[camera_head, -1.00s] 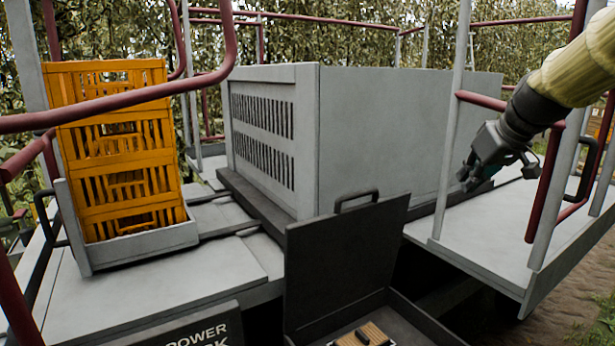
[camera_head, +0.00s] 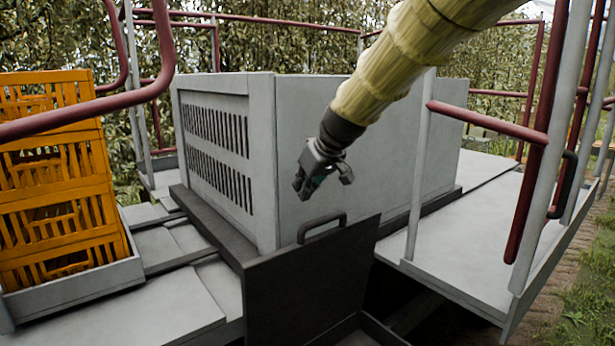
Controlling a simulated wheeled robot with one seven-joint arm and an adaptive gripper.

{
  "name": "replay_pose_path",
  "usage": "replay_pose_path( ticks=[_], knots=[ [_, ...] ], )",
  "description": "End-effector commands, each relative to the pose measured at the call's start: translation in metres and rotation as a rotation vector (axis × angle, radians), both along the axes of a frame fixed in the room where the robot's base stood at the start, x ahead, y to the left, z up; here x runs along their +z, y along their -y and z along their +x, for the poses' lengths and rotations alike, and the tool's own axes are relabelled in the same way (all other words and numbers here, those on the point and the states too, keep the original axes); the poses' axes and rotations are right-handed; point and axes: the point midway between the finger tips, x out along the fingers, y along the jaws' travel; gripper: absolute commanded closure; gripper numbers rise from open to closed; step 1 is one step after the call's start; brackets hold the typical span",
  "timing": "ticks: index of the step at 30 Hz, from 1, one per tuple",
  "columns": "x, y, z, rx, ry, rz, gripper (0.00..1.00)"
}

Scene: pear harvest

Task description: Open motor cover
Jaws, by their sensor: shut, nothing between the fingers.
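Orange crates (camera_head: 55,200) are stacked in a grey tray (camera_head: 80,288) at the left. Red rails (camera_head: 485,122) and grey posts stand around the platform. A pale walkway (camera_head: 470,235) lies at right, with a dark gap beside the raised panel.

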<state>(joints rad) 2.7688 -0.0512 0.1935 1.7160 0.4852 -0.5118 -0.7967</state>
Motion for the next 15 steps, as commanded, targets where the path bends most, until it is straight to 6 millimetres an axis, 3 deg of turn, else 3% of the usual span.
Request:
replay_pose_path(
  ticks=[12,15],
  knots=[
    [-0.039,-0.019,0.025,0.001,-0.001,0.0,1.0],
    [-0.043,-0.018,0.023,0.0,-0.001,0.002,1.0]
  ],
)
